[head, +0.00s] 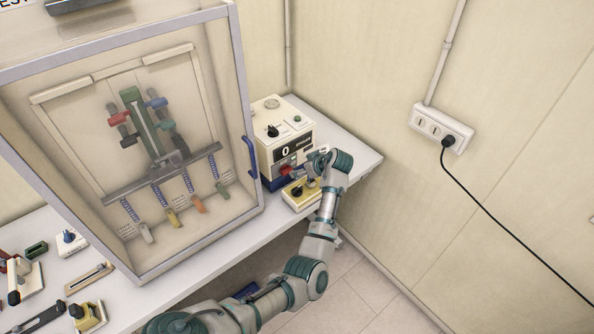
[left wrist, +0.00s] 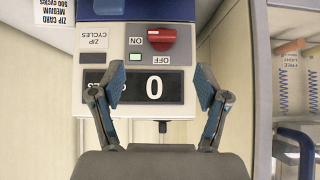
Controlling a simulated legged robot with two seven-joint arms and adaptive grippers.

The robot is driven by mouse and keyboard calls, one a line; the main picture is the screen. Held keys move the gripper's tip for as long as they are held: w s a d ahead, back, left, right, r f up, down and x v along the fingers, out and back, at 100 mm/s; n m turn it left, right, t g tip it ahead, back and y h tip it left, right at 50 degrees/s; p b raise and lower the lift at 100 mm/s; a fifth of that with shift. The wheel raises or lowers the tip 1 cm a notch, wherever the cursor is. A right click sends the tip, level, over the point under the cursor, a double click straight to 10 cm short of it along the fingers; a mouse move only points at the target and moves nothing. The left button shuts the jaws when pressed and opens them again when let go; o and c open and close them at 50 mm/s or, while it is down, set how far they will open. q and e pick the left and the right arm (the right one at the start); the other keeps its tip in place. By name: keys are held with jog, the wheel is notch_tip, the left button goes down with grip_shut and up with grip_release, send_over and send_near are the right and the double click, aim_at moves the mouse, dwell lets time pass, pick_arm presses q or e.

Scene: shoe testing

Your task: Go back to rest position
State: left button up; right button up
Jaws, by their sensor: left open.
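My left arm comes up from the bottom of the head view, and its left gripper (head: 296,178) is at the front of a cream control box (head: 272,122). In the left wrist view the gripper (left wrist: 160,84) is open, with its blue-padded fingers apart and nothing between them. The box face shows upside down there. Its black display (left wrist: 133,87) reads 0, and a red knob (left wrist: 162,39) and a small lit green indicator (left wrist: 135,56) lie just beyond the fingertips. I cannot tell whether the fingers touch the box. My right gripper is not in view.
A clear-fronted cabinet (head: 253,110) with a blue handle stands left of the box. A yellow-based device (head: 297,203) sits below the gripper near the table edge. Small fixtures (head: 88,315) lie at the table's left. A corded wall socket (head: 441,128) is at right; the floor there is clear.

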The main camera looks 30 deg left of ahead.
pick_arm(q)
jog(key=shift+s+d+r, duration=0.1)
jog(key=shift+d+r, duration=0.25)
jog(key=shift+a, duration=0.1)
